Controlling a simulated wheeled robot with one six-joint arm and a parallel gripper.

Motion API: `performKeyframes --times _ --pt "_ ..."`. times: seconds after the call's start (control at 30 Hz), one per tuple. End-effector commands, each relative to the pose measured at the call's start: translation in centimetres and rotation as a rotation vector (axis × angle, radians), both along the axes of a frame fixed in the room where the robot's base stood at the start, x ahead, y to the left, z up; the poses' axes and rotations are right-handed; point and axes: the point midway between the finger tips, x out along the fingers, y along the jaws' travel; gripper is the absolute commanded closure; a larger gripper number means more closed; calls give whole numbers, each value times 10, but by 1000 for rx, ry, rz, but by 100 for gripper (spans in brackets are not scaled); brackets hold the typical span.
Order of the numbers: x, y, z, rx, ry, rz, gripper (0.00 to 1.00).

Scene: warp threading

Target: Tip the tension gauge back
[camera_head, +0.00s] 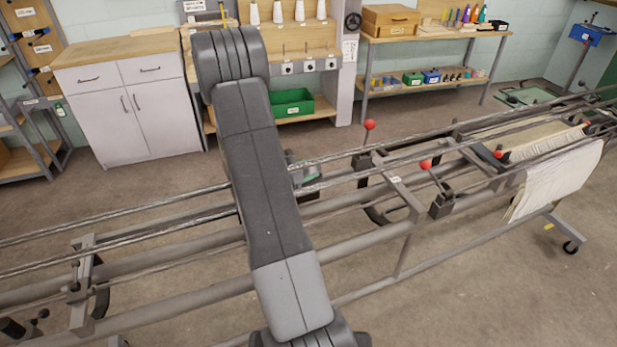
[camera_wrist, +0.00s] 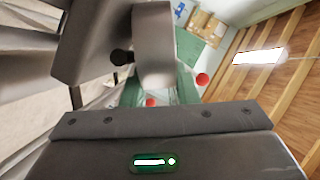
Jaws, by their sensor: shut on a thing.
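My gripper (camera_wrist: 160,122) fills the bottom of the wrist view as a dark bar with a small green-lit display. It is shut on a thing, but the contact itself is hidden. A grey plate-like piece (camera_wrist: 153,45) stands just ahead of it, with a dark block and a black knob to its left. It looks like the tension gauge, though I cannot be sure. In the head view my arm covers the gripper. Only a small grey and green part (camera_head: 304,172) shows beside the arm, at the frame's rails; I cannot tell what it belongs to.
The long metal warping frame (camera_head: 400,250) crosses the head view. Red-knobbed levers (camera_head: 426,165) stand on it to the right, near a white cloth (camera_head: 558,180). A cabinet (camera_head: 130,110) and a shelf with a green bin (camera_head: 292,103) stand behind. Floor in front is clear.

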Motion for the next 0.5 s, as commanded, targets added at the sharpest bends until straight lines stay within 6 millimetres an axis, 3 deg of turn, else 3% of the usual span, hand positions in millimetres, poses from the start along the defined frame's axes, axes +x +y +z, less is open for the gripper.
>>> performKeyframes --times 0.5 --pt "-3 -1 -1 21 -44 0 95"
